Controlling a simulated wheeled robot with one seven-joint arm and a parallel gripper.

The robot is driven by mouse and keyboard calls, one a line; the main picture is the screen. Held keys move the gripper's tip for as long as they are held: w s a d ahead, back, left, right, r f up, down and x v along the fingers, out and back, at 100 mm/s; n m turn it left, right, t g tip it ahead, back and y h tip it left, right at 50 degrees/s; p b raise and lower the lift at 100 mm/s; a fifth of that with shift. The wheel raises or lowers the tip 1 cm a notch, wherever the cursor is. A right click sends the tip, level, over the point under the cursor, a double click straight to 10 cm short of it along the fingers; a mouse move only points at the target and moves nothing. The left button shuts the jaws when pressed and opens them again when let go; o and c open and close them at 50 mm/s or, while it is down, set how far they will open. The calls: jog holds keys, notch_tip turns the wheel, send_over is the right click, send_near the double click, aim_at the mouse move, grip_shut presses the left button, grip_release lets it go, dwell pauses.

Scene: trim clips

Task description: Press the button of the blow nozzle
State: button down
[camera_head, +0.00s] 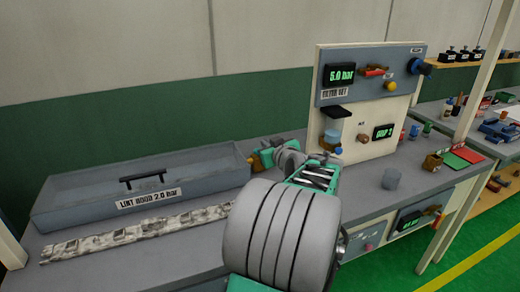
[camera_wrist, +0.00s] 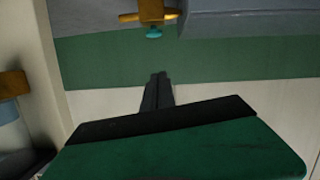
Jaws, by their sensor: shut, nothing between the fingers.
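A brass-coloured fitting with a small teal button, which looks like the blow nozzle (camera_wrist: 152,12), is at the top middle of the wrist view, beside a grey box. Its teal button (camera_wrist: 154,32) points down toward my gripper in that picture. In the head view a small orange-brown part, likely the same nozzle (camera_head: 256,161), shows at the right end of the lint hood, partly hidden by my arm. My gripper (camera_wrist: 158,76) has its dark fingers together, empty, below the button in the wrist view with a visible gap. In the head view my arm largely hides the fingers.
The grey lint hood box (camera_head: 90,192) with a black handle lies on the bench at left, a mottled strip (camera_head: 135,232) in front. A panel reading 5.0 bar (camera_head: 370,110) stands right of my arm.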

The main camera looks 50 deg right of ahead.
jog(key=w+d+f+p, duration=0.2)
jog(key=w+d+f, duration=0.3)
jog(key=w+f, duration=0.1)
jog(key=shift+w+f, duration=0.2)
jog(key=shift+w, duration=0.25)
jog(key=shift+f, duration=0.1)
